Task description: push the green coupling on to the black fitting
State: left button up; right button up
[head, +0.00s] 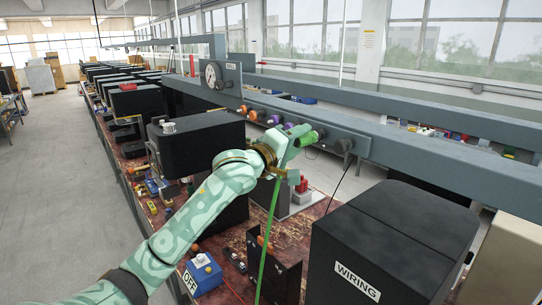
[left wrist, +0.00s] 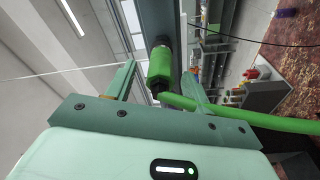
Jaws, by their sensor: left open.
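The green coupling (head: 308,138) is at the beam, at the end of my left arm. In the left wrist view the coupling (left wrist: 160,68) lies between the two fingers of my left gripper (left wrist: 159,76), with a gap on each side. In the head view that gripper (head: 297,141) is open around or beside it. A dark fitting (left wrist: 162,41) meets the far end of the coupling in the wrist view; I cannot tell how far they overlap. A green hose (left wrist: 235,115) leaves the coupling and hangs down in the head view (head: 268,235). My right gripper is not in view.
A grey beam (head: 430,165) carries orange fittings (head: 243,109), a purple one (head: 273,120) and a black round fitting (head: 344,145) to the right. A gauge (head: 213,75) stands on the beam. A black box labelled WIRING (head: 395,240) and a blue OFF box (head: 203,274) stand below.

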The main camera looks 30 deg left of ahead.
pick_arm(q)
jog(key=b+v, duration=0.2)
jog(key=v, duration=1.2)
jog(key=shift+s, duration=0.3)
jog(key=shift+a+f, duration=0.1)
